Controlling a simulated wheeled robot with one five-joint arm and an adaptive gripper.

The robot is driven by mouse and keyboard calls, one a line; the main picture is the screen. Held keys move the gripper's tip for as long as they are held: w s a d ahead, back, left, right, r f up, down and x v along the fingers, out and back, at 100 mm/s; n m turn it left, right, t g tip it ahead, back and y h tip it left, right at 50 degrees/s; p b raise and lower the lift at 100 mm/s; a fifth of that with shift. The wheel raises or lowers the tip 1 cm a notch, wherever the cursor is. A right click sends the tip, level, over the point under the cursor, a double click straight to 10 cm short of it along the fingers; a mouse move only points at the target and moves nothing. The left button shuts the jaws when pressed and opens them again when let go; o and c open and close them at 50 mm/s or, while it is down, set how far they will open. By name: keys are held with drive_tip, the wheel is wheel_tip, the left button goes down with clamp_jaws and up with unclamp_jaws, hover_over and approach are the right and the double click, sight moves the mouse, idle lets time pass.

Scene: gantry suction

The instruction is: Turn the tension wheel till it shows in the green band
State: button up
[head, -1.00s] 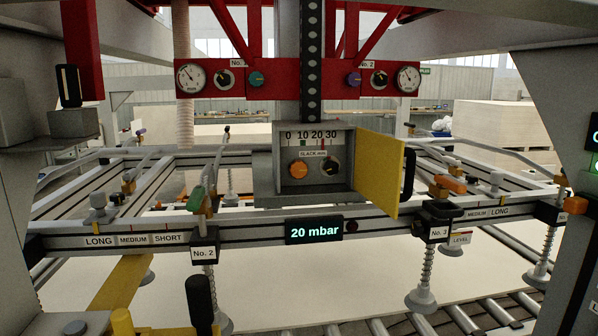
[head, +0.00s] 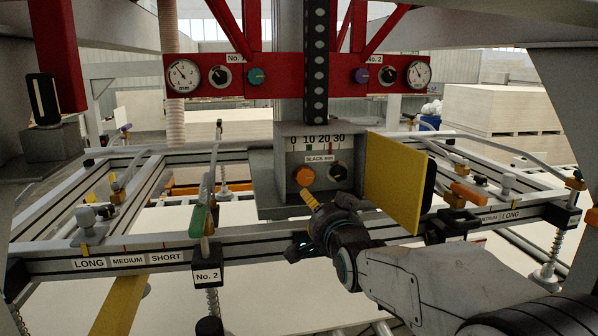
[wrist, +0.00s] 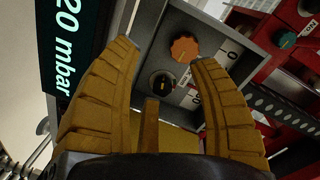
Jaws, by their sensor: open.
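A grey box (head: 262,185) on the frame has a scale (head: 317,143) numbered 0 to 30 over a SLACK mm label. The scale has a green mark near 10 and a red line a little past 20. Below it are an orange wheel (head: 304,176) and a black knob (head: 338,172). No label names the tension wheel. My gripper (head: 311,198) is just in front of the box, below the orange wheel. In the wrist view my gripper (wrist: 163,55) is open, with the orange wheel (wrist: 184,48) beyond its fingertips and the black knob (wrist: 161,82) beside it. I see no contact.
A yellow door (head: 394,180) stands open right of the box, close to my arm. The red beam (head: 300,66) above carries gauges and knobs. A 20 mbar display (wrist: 66,45) is near my gripper. A rail with levers (head: 130,262) runs across below.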

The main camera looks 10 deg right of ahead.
sight(306, 178)
drive_tip(key=shift+m+t, duration=0.5)
drive_tip(key=shift+t, duration=0.2)
drive_tip(key=w+r, duration=0.2)
drive_tip(key=w, duration=0.1)
drive_tip(key=shift+a+r, duration=0.15)
drive_tip(key=shift+r, duration=0.2)
drive_tip(key=shift+w+r+p, duration=0.1)
drive_tip(key=shift+w+p, duration=0.5)
drive_tip(key=shift+w, duration=0.15)
drive_tip(key=shift+w+p, duration=1.25)
drive_tip(key=shift+w, duration=1.55)
drive_tip(key=shift+o, duration=0.2)
drive_tip(key=shift+s, duration=0.1)
drive_tip(key=c, duration=1)
